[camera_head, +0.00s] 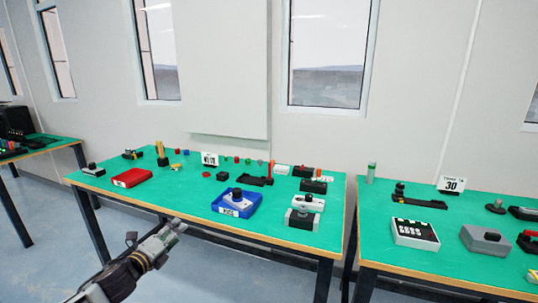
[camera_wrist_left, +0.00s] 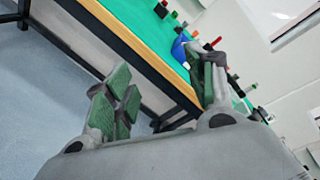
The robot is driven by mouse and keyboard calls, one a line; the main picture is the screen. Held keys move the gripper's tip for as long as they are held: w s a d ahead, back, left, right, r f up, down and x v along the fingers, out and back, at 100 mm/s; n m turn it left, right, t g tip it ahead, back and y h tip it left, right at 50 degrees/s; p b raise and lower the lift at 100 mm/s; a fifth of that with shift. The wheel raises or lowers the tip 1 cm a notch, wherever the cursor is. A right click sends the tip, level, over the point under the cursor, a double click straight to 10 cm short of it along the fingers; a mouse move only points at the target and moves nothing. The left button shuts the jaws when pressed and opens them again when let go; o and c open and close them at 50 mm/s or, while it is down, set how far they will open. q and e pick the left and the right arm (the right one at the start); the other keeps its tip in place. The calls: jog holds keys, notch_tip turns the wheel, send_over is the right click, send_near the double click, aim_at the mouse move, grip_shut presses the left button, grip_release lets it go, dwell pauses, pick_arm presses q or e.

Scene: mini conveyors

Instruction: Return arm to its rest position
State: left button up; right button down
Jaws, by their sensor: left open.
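My left gripper (camera_head: 174,229) reaches in from the lower left in the head view, in front of the near edge of the green-topped table (camera_head: 175,192). In the left wrist view its two green-padded fingers (camera_wrist_left: 160,95) stand wide apart with nothing between them. The table's wooden edge shows behind the fingers in that view. The gripper looks clear of the objects on the table. My right gripper does not show in either view.
On the table are a red box (camera_head: 132,177), a blue bin (camera_head: 237,203) with a dark part in it, and a grey-black device (camera_head: 302,219). A second green table (camera_head: 400,265) stands at right, another at far left. Open floor lies below the gripper.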

pick_arm(q)
jog(key=s+a+f+n+g+y, duration=0.1)
jog(key=a+f+n+g+y, duration=0.5)
jog(key=a+f+n, duration=0.9)
jog(key=s+d+f+n+g, duration=0.1)
jog(key=s+d+f+n, duration=0.3)
jog(key=f, duration=0.5)
jog(key=s+d+f+n+g, duration=0.25)
jog(key=s+f, duration=0.25)
jog(key=f, duration=0.4)
jog(key=s+d+f+n+g+h, duration=0.1)
jog(key=s+d+f, duration=0.5)
jog(key=s, duration=0.3)
jog(key=s+d+f+n+g+h, duration=0.1)
jog(key=s+d+f+g, duration=0.1)
jog(key=s+d+f, duration=0.4)
jog(key=s+d+f+n+g+p, duration=0.1)
jog(key=s+d+f, duration=0.5)
jog(key=s, duration=0.6)
jog(key=shift+s+d+f+h, duration=0.2)
jog(key=shift+d+f+h, duration=0.2)
jog(key=shift+f, duration=0.1)
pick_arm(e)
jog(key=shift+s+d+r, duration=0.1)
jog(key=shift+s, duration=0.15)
